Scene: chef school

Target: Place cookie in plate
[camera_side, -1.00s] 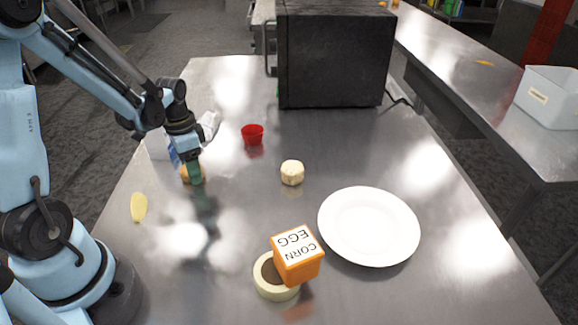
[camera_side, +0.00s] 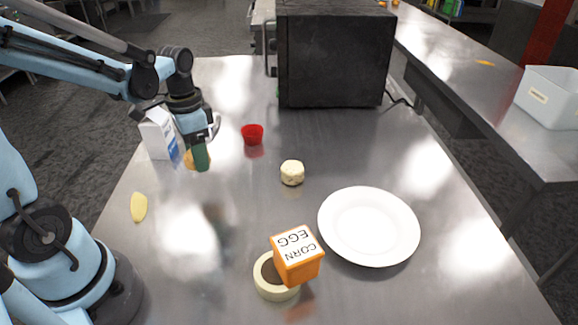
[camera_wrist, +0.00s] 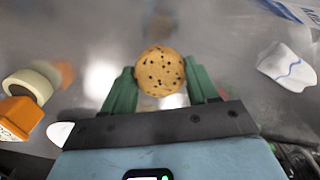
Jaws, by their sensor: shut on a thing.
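The cookie (camera_wrist: 160,71) is round and golden with dark chips. It sits between the two green fingers of my gripper (camera_wrist: 162,84) in the wrist view, with the gripper shut on it. In the side view my gripper (camera_side: 199,158) holds the cookie (camera_side: 189,158) above the left part of the table, and a green finger hides part of it. The white plate (camera_side: 369,226) lies empty on the table at the right, well away from my gripper.
A white and blue carton (camera_side: 158,135) stands just behind my gripper. A red cup (camera_side: 252,134) and a pale round piece (camera_side: 292,173) lie between gripper and plate. An orange box (camera_side: 297,260) rests on a tape-like ring (camera_side: 272,284) at the front. A black oven (camera_side: 335,55) stands at the back.

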